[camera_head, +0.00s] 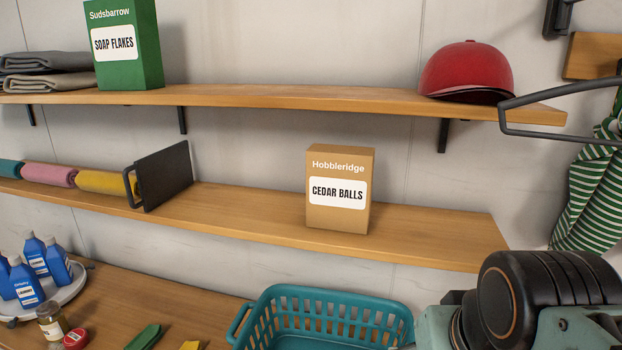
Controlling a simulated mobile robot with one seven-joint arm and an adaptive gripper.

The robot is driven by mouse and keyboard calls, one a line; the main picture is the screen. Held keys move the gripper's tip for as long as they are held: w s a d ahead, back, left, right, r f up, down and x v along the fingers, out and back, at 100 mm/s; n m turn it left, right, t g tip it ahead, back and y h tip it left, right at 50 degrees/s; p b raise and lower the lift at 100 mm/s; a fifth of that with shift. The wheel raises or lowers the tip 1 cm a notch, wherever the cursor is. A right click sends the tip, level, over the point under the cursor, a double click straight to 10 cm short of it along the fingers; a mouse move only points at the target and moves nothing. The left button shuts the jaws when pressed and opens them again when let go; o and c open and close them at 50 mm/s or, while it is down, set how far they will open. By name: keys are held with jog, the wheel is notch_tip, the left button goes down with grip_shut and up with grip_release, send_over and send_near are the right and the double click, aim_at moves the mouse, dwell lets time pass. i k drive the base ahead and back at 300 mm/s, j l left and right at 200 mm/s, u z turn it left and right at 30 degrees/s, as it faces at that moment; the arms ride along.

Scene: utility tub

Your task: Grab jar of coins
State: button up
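A small glass jar (52,322) with a pale label and a dark lid stands on the wooden counter at the lower left, in front of the round tray. Its contents are too small to make out, so I cannot tell if they are coins. My arm shows at the lower right, a black and pale green link far from the jar. My gripper is not in view.
A red-topped item (76,339) sits close beside the jar. Blue bottles (28,285) stand on a round tray (70,292) behind it. A teal basket (330,300) stands right of the counter's middle. Shelves above hold a cedar balls box (338,215) and a red cap (467,72).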

aim_at(52, 321)
jog(key=u, duration=2)
jog(key=i+j, duration=0.1)
jog(key=j, duration=0.75)
jog(key=i+j, duration=0.15)
jog(key=j, duration=0.3)
jog(key=i+j, duration=0.55)
jog(key=i, duration=0.55)
jog(key=i+j+z, duration=0.1)
jog(key=i, duration=0.4)
jog(key=i+l, duration=0.1)
jog(key=i+u, duration=0.05)
